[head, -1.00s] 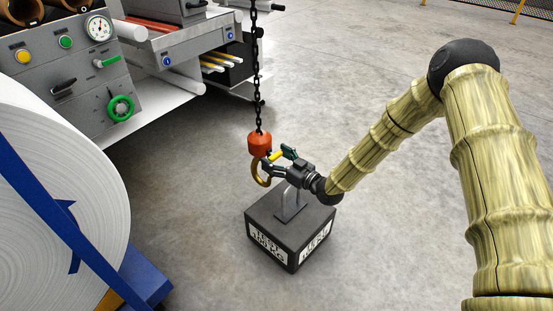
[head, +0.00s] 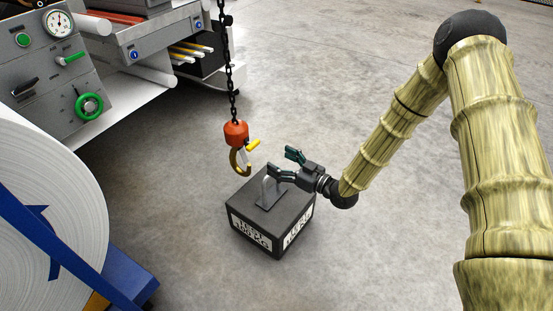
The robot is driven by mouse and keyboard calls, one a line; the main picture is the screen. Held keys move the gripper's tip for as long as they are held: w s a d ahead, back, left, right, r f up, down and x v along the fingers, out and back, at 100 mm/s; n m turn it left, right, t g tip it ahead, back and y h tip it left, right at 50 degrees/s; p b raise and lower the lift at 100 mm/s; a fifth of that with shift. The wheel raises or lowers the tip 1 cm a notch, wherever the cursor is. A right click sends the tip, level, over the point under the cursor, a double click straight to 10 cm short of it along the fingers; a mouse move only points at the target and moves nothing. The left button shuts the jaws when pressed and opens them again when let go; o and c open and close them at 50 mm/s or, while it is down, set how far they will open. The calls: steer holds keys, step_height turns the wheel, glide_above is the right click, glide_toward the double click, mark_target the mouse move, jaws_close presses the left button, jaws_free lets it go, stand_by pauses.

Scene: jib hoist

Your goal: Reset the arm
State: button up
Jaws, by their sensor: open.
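My gripper (head: 281,164) is open and empty at the end of my arm, in the middle of the head view. It is apart from the hoist hook (head: 238,160), with a gap to the hook's right. The brass-coloured hook has a yellow latch and hangs from an orange-red block (head: 235,133) on a black chain (head: 228,75). Below stands a dark test weight (head: 276,221) with white labels and a grey lifting handle (head: 269,190) on top. The hook appears beside or above the handle; I cannot tell whether it passes through it. One finger overlaps the handle in the picture.
A grey machine with a control panel (head: 52,70) and a green handwheel (head: 89,105) stands at the upper left. A large white roll (head: 60,180) with a blue strap and blue base fills the lower left. The floor (head: 390,240) to the right is clear.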

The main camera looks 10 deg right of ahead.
stand_by(0.4)
steer(key=s+d+f+m+g+h, duration=0.2)
steer(key=s+f+m+g+h, duration=0.15)
steer(key=s+f, duration=0.65)
steer(key=s+d+f+m+g+h, duration=0.25)
steer(key=s+f+h, duration=0.25)
steer(key=s+f, duration=0.4)
steer(key=s+d+f+m+g+h, duration=0.1)
steer(key=s+d+g, duration=0.15)
steer(key=s, duration=0.55)
steer(key=s+d+f+m+g+h, duration=0.1)
steer(key=s+d+f+g+h, duration=0.15)
steer(key=s, duration=0.55)
steer(key=s+d+m+g+h, duration=0.15)
steer(key=s+d, duration=0.25)
steer(key=s, duration=0.4)
step_height(320, 180, up, 38)
steer(key=p, duration=3.8)
steer(key=shift+s+p, duration=0.2)
steer(key=shift+p, duration=0.1)
steer(key=shift+f, duration=0.1)
